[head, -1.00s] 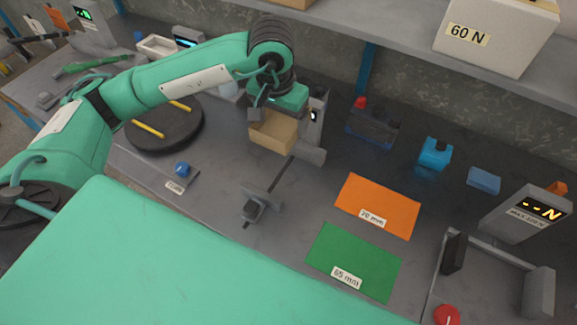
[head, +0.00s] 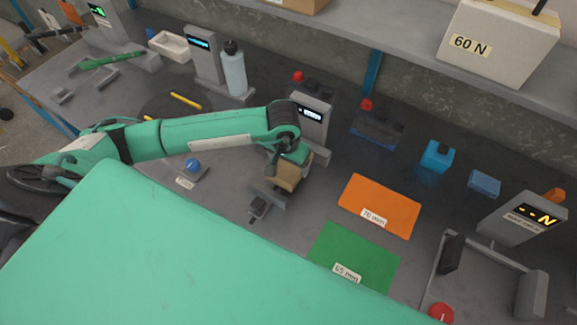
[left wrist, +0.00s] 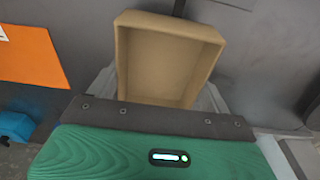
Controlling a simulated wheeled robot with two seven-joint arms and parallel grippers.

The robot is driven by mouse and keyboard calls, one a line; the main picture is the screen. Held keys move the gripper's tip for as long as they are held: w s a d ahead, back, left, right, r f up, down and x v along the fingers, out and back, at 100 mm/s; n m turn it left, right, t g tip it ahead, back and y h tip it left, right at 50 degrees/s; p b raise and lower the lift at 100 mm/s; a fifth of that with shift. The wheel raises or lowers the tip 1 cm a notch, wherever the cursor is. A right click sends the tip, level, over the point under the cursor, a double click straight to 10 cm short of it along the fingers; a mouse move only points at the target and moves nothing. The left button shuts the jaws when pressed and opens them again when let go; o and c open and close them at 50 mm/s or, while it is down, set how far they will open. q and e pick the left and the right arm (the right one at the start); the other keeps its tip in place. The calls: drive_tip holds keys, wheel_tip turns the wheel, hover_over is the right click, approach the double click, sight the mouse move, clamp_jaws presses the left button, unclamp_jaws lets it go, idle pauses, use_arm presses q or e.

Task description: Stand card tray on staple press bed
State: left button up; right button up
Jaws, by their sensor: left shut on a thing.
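The card tray, a tan open box (head: 283,176), is held in my left gripper (head: 285,160), which is shut on it. It hangs above or beside a small grey rail fixture with a dark clamp (head: 258,206); I cannot tell whether they touch. In the left wrist view the tray (left wrist: 168,65) shows its open hollow, tilted, just beyond the dark gripper bar. No staple press is labelled as such. A grey post with a lit display (head: 312,113) stands right behind the tray. My right gripper is not in view.
An orange mat (head: 380,200) and a green mat (head: 352,257) lie right of the tray. A bottle (head: 234,70), a blue-knobbed plate (head: 192,168) and a dark disc (head: 160,105) stand left. A framed force gauge (head: 520,215) stands at right.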

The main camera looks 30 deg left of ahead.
sight(289, 169)
use_arm(q)
drive_tip(key=shift+f, duration=1.8)
drive_tip(key=o, duration=0.9)
drive_tip(key=shift+r, duration=0.1)
